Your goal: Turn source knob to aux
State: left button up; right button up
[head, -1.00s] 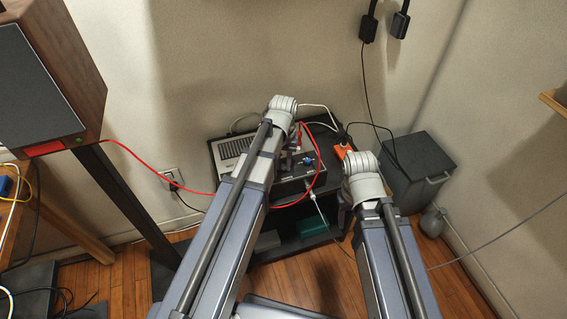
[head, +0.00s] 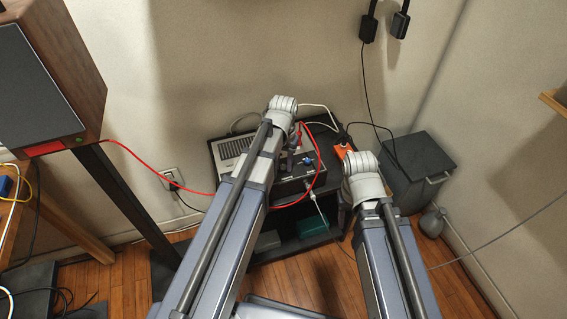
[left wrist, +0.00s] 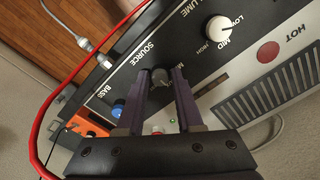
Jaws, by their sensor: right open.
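The source knob (left wrist: 160,77) is a small dark grey knob beside the printed word SOURCE on the black panel of an amplifier (left wrist: 195,50). In the left wrist view, the two fingers of my left gripper (left wrist: 161,80) stand on either side of the knob and appear closed on it. The fingertips partly cover the knob and the labels around it, so its pointer and the aux mark cannot be read. In the head view the amplifier (head: 285,186) lies partly under my left arm. My right gripper (head: 345,212) is open and mostly hidden under its wrist, right of the amplifier.
A blue knob (left wrist: 118,110) and a white knob (left wrist: 221,29) flank the source knob. A red cable (head: 170,181) loops over the amplifier. A black stand (head: 325,215) holds it, with an orange box (head: 344,150) behind. A grey bin (head: 415,170) is at right.

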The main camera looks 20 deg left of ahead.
aim_at(283, 166)
pick_arm(q)
jog(key=o, duration=0.3)
jog(key=shift+r, duration=0.1)
notch_tip(283, 166, up, 8)
jog(key=p, duration=0.8)
jog(key=shift+f, duration=0.2)
jog(key=s+d+r+m+p, duration=0.1)
jog(key=s+d+r+p, duration=0.3)
jog(key=s, duration=0.3)
jog(key=s+d+r+m+y+p, duration=0.1)
jog(key=s+d+r+m+p, duration=0.1)
jog(key=s+d+r+p, duration=0.2)
jog(key=s+d, duration=0.3)
jog(key=shift+s+r, duration=0.15)
jog(key=shift+s, duration=0.15)
